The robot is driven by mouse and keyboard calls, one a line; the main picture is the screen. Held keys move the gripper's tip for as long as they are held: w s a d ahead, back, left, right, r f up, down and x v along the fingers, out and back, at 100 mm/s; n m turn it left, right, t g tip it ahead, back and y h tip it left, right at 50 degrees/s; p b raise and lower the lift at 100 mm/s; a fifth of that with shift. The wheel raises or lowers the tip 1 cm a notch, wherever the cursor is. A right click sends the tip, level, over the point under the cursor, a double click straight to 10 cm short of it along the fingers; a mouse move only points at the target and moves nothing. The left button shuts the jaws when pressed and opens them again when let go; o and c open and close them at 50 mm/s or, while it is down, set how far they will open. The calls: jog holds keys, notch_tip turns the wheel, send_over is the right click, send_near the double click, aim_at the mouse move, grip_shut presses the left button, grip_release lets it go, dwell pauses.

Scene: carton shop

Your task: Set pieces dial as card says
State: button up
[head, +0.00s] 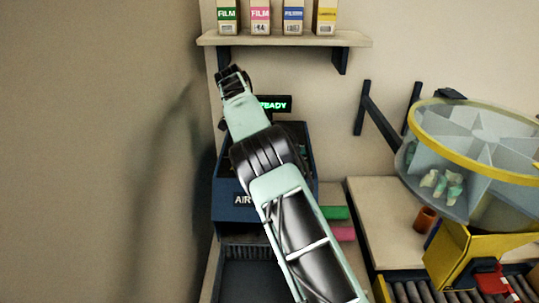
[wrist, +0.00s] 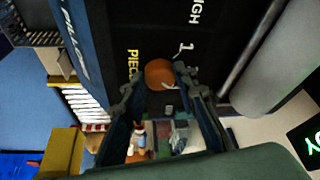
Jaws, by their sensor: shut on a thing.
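In the wrist view, an orange round knob (wrist: 159,72) sits on a dark panel (wrist: 215,45). Beside it are the yellow letters "PIEC", cut off by my finger, and a white "1" and "HIGH". My gripper (wrist: 160,82) has one finger on each side of the knob and is shut on it. The knob's pointer cannot be made out. In the head view, my arm covers much of a blue machine (head: 230,190) marked "AIR", and my fingertips and the knob are hidden. A display (head: 276,104) with green letters reads "READY", partly covered. I cannot make out a card.
A shelf (head: 285,40) above holds several film cartons (head: 260,15). At the right are a yellow-rimmed bowl (head: 470,140) with pale pieces and a roller conveyor (head: 410,292). A brown cup (head: 425,219) stands on the counter (head: 375,205). Green and pink blocks (head: 338,213) lie beside the machine.

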dwell(0.4)
jog(key=o, duration=1.2)
jog(key=shift+c, duration=0.2)
jog(key=shift+n, duration=0.3)
